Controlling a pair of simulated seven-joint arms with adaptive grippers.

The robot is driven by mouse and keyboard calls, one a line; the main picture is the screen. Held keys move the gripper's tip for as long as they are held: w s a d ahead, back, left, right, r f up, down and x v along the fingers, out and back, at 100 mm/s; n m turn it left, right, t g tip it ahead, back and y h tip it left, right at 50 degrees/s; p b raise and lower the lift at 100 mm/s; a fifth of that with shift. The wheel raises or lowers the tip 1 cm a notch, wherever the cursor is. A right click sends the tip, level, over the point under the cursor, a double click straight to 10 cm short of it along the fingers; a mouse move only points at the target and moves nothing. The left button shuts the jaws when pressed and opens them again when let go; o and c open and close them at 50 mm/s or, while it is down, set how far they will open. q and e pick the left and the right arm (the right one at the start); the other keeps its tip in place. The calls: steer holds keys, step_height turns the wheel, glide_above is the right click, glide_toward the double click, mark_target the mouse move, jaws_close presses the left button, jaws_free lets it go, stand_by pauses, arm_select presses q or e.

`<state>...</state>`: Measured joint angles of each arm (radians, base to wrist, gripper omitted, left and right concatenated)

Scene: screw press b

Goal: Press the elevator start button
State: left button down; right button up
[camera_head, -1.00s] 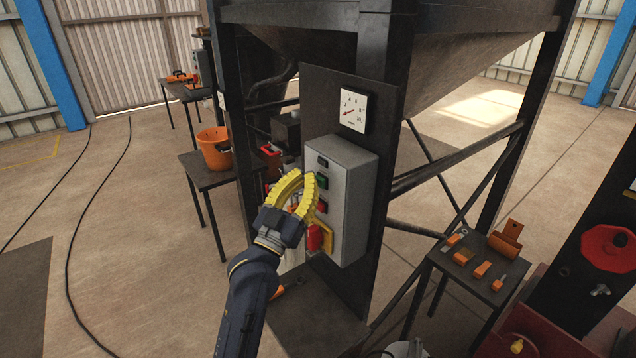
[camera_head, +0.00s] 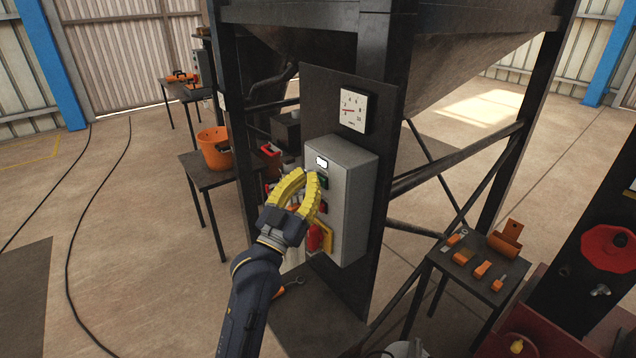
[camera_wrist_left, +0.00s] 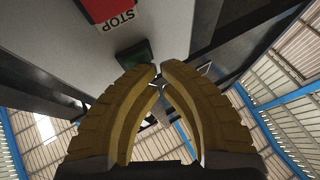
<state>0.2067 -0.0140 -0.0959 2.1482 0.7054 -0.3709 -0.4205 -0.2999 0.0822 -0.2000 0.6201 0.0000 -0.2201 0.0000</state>
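The grey control box (camera_head: 352,200) is mounted on a dark panel. Its green button (camera_head: 323,181) is partly covered by my left gripper (camera_head: 308,180) in the head view. In the left wrist view the green button (camera_wrist_left: 133,58) lies right beside the yellow fingertips (camera_wrist_left: 160,68), which are together with nothing held between them. Whether they touch the button I cannot tell. A red STOP button (camera_head: 323,207) sits below the green one; its STOP plate (camera_wrist_left: 112,12) shows in the wrist view. A white indicator window (camera_head: 321,162) is lit at the top. My right gripper is out of view.
A dial gauge (camera_head: 354,110) hangs above the box, and a red and yellow rotary switch (camera_head: 318,238) sits low on it. A small table with orange tools (camera_head: 470,250) stands to the right. An orange bucket (camera_head: 214,148) stands on a table at left.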

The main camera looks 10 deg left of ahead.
arm_select(q)
steer(key=shift+s+a, duration=0.6)
steer(key=shift+s, duration=0.05)
steer(key=shift+s+a, duration=1.65)
steer(key=shift+s, duration=0.25)
